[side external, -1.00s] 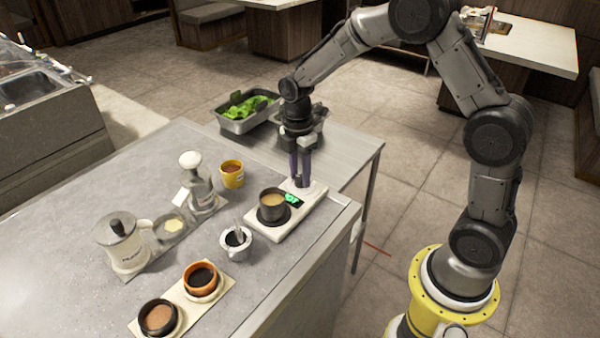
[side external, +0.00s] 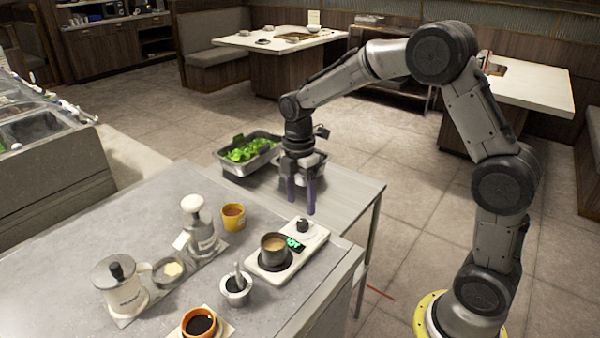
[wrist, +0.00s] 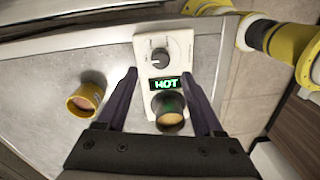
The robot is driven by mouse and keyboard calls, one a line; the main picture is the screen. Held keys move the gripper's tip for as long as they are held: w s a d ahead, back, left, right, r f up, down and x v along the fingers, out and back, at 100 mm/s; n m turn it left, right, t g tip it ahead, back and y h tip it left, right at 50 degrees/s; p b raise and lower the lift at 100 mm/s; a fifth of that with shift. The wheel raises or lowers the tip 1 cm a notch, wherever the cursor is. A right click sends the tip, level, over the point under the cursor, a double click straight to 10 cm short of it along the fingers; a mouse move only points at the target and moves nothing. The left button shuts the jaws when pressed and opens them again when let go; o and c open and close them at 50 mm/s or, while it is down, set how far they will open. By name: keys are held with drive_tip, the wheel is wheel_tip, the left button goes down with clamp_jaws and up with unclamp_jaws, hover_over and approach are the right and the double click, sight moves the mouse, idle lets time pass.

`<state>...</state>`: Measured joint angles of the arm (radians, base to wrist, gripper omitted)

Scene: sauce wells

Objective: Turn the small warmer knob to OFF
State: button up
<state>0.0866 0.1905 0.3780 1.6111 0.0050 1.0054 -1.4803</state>
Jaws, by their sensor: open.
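The small warmer (side external: 318,236) is a white slab on the grey counter, with a dark pot (side external: 273,248) at one end and a dark knob (side external: 302,225) at the other. A green lit display between them reads HOT in the wrist view (wrist: 165,84). The knob also shows in the wrist view (wrist: 160,56), with a pale mark on it; its exact setting is hard to read. My gripper (side external: 301,206) is open and empty above the knob, apart from it. In the wrist view, its two purple fingers (wrist: 161,74) straddle the warmer.
A yellow cup (side external: 233,217) and a mortar with pestle (side external: 236,289) stand near the warmer. A pump bottle (side external: 200,228), a lidded jug (side external: 120,288) and an orange bowl (side external: 199,323) are farther left. A tray of greens (side external: 247,155) sits behind.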

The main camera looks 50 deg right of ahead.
wheel_tip(320, 180, up, 8)
drive_tip(key=shift+w+r, duration=0.15)
drive_tip(key=shift+w, duration=0.05)
wheel_tip(320, 180, up, 6)
drive_tip(key=r+t, duration=0.1)
drive_tip(key=t, duration=0.1)
hover_over(300, 220)
drive_tip(key=s+a, duration=0.1)
drive_tip(key=s, duration=0.3)
drive_tip(key=s+a+r+m+t, duration=0.2)
drive_tip(key=s+r+m, duration=0.1)
drive_tip(key=s, duration=0.6)
drive_tip(key=s+f+m+t, duration=0.2)
drive_tip(key=s+f+m, duration=0.5)
drive_tip(key=s+m, duration=0.4)
drive_tip(key=shift+a+m, duration=0.3)
drive_tip(key=shift+m, duration=0.7)
drive_tip(key=shift+s, duration=0.1)
